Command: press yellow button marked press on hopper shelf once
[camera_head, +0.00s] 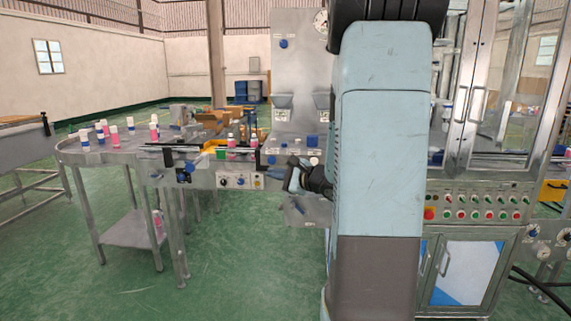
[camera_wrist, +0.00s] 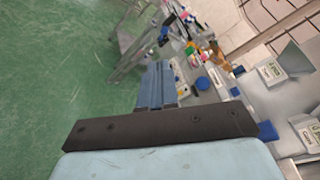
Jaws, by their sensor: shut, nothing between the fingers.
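My gripper (camera_head: 291,177) shows at the left of my arm in the head view, in front of the lower part of the hopper panel (camera_head: 301,60). In the wrist view its two blue-grey fingers (camera_wrist: 158,68) lie together, shut and empty. Two grey hoppers (camera_head: 283,101) with small labels sit on the panel, and they show at the right of the wrist view (camera_wrist: 290,62). A small yellow spot (camera_wrist: 183,91) lies just right of the fingertips in the wrist view; I cannot read any marking on it. I cannot make out a button marked press; my arm hides part of the shelf.
A round steel table (camera_head: 100,152) with pink and blue-capped cans stands left. A small knob panel (camera_head: 240,181) is left of my gripper. A glass-doored cabinet (camera_head: 490,85) with a button row (camera_head: 480,206) stands right. Green floor (camera_head: 235,260) is free in front.

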